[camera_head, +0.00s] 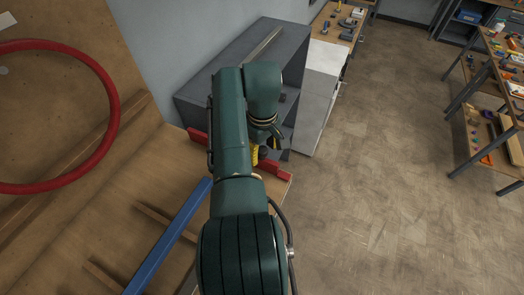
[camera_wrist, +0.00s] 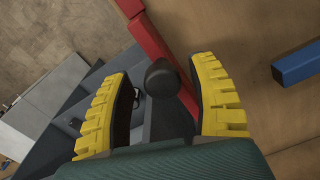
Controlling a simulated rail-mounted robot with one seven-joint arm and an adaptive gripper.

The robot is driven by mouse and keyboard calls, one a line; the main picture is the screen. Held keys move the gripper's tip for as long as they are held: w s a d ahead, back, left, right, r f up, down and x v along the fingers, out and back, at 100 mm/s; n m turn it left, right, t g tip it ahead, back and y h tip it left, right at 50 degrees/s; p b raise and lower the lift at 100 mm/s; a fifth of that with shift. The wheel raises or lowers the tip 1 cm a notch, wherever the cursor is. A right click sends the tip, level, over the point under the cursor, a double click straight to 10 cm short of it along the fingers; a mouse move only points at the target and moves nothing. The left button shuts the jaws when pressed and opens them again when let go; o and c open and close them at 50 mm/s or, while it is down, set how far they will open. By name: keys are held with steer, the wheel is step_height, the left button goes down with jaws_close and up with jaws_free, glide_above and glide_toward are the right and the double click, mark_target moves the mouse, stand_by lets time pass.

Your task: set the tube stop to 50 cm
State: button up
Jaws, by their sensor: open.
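A red bar (camera_wrist: 160,43), which looks like the tube stop, carries a round black knob (camera_wrist: 162,77) in the wrist view. In the head view the red bar (camera_head: 275,170) lies across the end of the wooden bench, partly hidden by my arm. My gripper (camera_wrist: 162,72) is open, with one yellow-padded finger on each side of the knob and gaps showing between. In the head view only a little of my gripper (camera_head: 259,154) shows. A blue tube (camera_head: 170,240) runs along the bench towards the red bar. No length marks can be read.
A red hoop (camera_head: 112,118) is at the left by the wooden board. A dark grey cabinet (camera_head: 205,85) stands past the bench's end, beside a white one (camera_head: 320,85). Shelves with tools (camera_head: 490,95) are at the far right. The floor between is clear.

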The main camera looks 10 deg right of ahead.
step_height(320, 180, up, 7)
steer(key=shift+f, duration=0.1)
stand_by(0.5)
steer(key=w+r+m+t, duration=0.2)
steer(key=w+t, duration=0.4)
steer(key=w, duration=0.2)
step_height(320, 180, up, 7)
steer(key=d+m+t, duration=0.1)
steer(key=m+t, duration=0.1)
steer(key=t, duration=0.4)
steer(key=s+r+m+t, duration=0.2)
steer(key=s+r+t, duration=0.3)
steer(key=s+r, duration=0.4)
steer(key=s+d+r+m+t, duration=0.1)
steer(key=s+r+t, duration=0.4)
steer(key=s, duration=1.1)
step_height(320, 180, up, 4)
steer(key=shift+s+d+f+m+h+p, duration=0.2)
steer(key=shift+m+h+p, duration=0.25)
steer(key=shift+m, duration=0.35)
